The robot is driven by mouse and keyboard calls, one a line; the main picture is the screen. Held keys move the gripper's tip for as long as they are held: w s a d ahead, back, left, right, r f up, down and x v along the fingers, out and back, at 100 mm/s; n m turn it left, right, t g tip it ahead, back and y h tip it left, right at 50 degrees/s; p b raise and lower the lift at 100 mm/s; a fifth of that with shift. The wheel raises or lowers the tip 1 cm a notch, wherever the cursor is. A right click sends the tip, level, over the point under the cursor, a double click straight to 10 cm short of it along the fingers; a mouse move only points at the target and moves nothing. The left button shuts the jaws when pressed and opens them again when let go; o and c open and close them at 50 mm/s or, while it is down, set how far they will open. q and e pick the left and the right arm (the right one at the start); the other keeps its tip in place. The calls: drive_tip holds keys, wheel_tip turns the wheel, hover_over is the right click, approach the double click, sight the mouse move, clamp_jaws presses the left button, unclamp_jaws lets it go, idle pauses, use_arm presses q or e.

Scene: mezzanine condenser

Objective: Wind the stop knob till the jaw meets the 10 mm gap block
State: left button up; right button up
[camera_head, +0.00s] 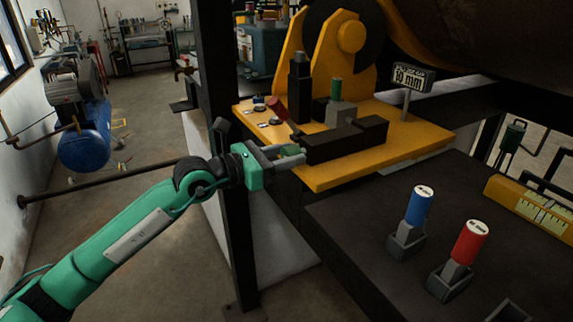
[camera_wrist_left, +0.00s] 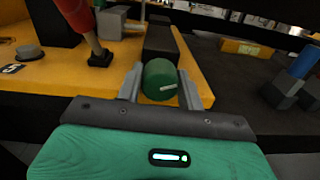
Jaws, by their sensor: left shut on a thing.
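My left gripper (camera_head: 291,155) is at the left end of a black slide body (camera_head: 338,142) on the yellow plate. In the left wrist view its two fingers (camera_wrist_left: 162,82) are shut on the round green stop knob (camera_wrist_left: 160,76), which has a white mark on its face. A grey gap block with a green handle (camera_head: 336,90) stands upright by the black parts. A sign (camera_head: 411,76) behind it reads 10 mm. The contact between jaw and block is hidden, so I cannot tell whether they touch. My right gripper does not show.
A red-handled lever (camera_head: 279,109) rises from the yellow plate (camera_head: 405,148) close to my left gripper. A blue-handled block (camera_head: 417,206) and a red-handled block (camera_head: 467,243) stand in grey holders on the dark bench (camera_head: 355,225). A dark post (camera_head: 236,235) stands beside my left arm.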

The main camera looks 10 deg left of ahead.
use_arm(q)
drive_tip(key=m+b, duration=0.2)
drive_tip(key=b, duration=0.1)
drive_tip(key=shift+f, duration=0.3)
drive_tip(key=shift+r+m+b, duration=0.1)
drive_tip(key=shift+m+b, duration=0.4)
drive_tip(key=shift+b, duration=0.2)
drive_tip(key=shift+r, duration=0.15)
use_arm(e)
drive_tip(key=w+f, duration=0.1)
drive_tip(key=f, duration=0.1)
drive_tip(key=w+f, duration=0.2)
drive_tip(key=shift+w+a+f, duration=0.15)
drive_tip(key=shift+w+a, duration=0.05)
use_arm(q)
drive_tip(key=o, duration=1)
drive_tip(key=shift+s, duration=0.1)
